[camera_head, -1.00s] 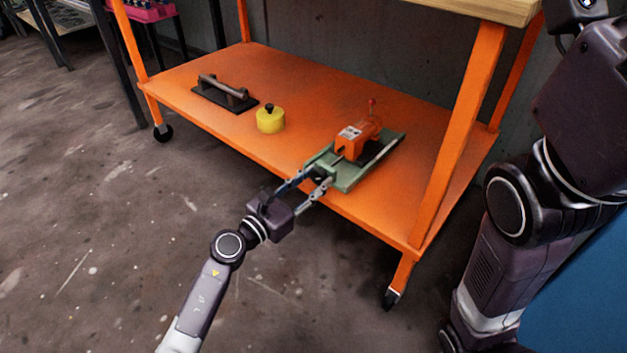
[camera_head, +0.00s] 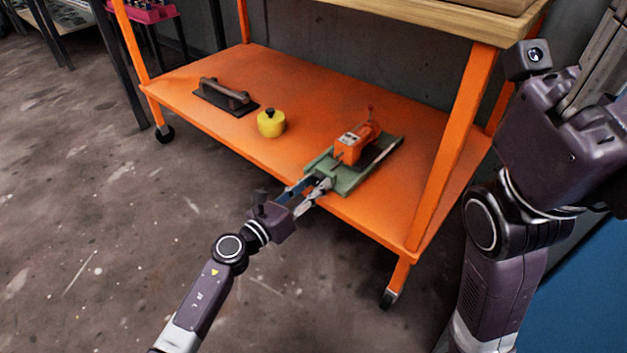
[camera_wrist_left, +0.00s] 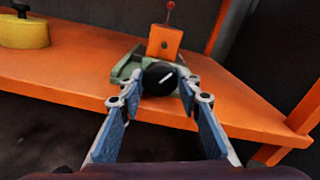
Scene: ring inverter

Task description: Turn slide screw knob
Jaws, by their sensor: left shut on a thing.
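The slide screw knob (camera_wrist_left: 160,78) is a round black knob with a pale mark, at the near end of the green slide base (camera_head: 346,181). An orange block-shaped unit (camera_head: 357,142) with a thin red-tipped lever sits on that base; it also shows in the left wrist view (camera_wrist_left: 164,42). My left gripper (camera_head: 317,185) reaches in from the front edge of the shelf. In the left wrist view its fingertips (camera_wrist_left: 157,95) are on both sides of the knob, shut on it. The fingers hide the knob in the head view. My right arm is at the right, its fingertips out of view.
The orange shelf (camera_head: 215,133) carries a yellow round pot (camera_head: 271,124) with a black knob and a dark hand tool (camera_head: 226,96) to the left. An orange post (camera_head: 452,150) stands right of the slide. The floor in front is clear.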

